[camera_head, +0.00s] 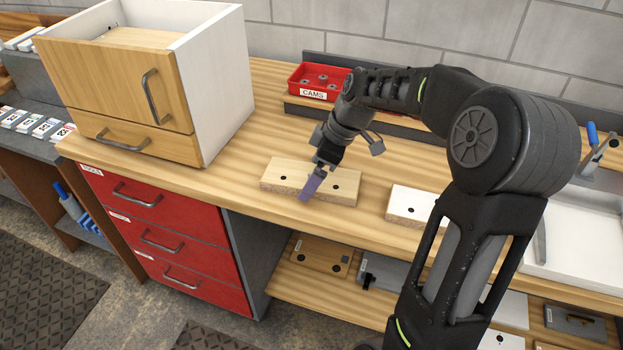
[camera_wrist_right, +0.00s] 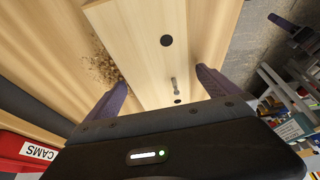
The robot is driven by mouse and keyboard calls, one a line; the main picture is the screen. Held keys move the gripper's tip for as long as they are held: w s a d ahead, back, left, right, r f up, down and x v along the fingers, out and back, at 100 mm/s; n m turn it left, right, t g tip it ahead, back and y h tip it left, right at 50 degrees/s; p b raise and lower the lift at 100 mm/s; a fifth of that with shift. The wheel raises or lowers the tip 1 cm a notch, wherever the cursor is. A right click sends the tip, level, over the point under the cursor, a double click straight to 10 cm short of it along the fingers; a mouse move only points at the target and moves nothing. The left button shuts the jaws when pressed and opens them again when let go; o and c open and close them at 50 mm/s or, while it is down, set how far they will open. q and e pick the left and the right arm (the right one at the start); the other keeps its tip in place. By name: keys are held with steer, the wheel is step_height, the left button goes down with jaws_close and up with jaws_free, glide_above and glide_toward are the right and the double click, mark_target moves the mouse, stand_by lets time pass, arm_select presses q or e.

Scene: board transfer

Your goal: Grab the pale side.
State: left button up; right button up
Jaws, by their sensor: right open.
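A pale wooden board (camera_head: 343,183) with dark holes lies flat on the workbench. A white board (camera_head: 405,204) with dark holes lies to its right, partly behind my right arm. My right gripper (camera_head: 313,181) is over the wooden board, jaws open, one purple finger showing at its front edge. In the right wrist view the wooden board (camera_wrist_right: 195,35) runs between the two spread fingers, and contact cannot be told.
A wooden cabinet (camera_head: 215,90) with a white side stands at the left. A red CAMS bin (camera_head: 318,82) is at the back. A white tray (camera_head: 575,255) is at the right. Red drawers (camera_head: 165,245) and a lower shelf with boards (camera_head: 320,255) are below the benchtop.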

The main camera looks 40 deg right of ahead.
stand_by(0.4)
steer(key=c, duration=1.7)
step_height(320, 180, up, 10)
steer(key=shift+r, duration=0.1)
stand_by(0.3)
